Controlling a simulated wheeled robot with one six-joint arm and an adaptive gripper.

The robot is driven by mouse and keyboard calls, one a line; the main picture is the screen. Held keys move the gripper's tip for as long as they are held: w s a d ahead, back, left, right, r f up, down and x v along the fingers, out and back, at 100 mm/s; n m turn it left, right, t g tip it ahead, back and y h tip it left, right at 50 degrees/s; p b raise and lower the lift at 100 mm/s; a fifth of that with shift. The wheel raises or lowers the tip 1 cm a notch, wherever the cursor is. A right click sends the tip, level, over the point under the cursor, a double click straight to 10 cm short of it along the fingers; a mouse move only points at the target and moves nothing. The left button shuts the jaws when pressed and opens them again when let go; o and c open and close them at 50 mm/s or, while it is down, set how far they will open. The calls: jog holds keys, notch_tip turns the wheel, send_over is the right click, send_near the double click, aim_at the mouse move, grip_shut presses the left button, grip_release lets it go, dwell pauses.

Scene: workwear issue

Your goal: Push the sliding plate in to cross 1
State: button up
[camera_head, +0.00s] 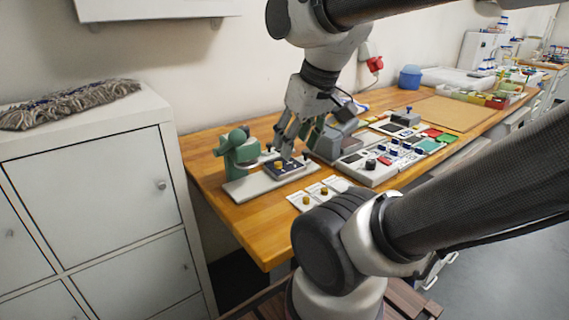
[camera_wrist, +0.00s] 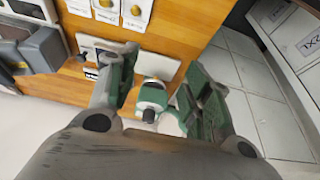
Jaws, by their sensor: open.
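A dark blue sliding plate (camera_head: 288,169) with a yellow knob lies on the white base (camera_head: 240,188) of a green hand press (camera_head: 238,148). My gripper (camera_head: 284,146) is open and points down just above the plate; I cannot tell whether it touches it. In the wrist view my open gripper (camera_wrist: 160,78) has the green press (camera_wrist: 151,98) and part of the white base (camera_wrist: 160,64) showing between its fingers. The plate is mostly hidden there by one finger. Cross 1 cannot be made out in either view.
White cards (camera_head: 315,192) with yellow knobs lie at the table's front edge. A white panel (camera_head: 366,170) with dark knobs and a grey device (camera_head: 335,142) stand to the right. A grey cabinet (camera_head: 90,190) with a mop head (camera_head: 70,102) on top is at left.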

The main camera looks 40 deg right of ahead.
jog(key=shift+c, duration=0.4)
jog(key=shift+d, duration=0.1)
jog(key=shift+c, duration=0.2)
jog(key=m+h, duration=0.2)
jog(key=m, duration=0.3)
send_near(306, 151)
jog(key=f, duration=0.1)
jog(key=x, duration=0.8)
jog(key=shift+w+d+r, duration=0.15)
jog(key=shift+w+r, duration=0.05)
jog(key=shift+w, duration=0.05)
grip_shut()
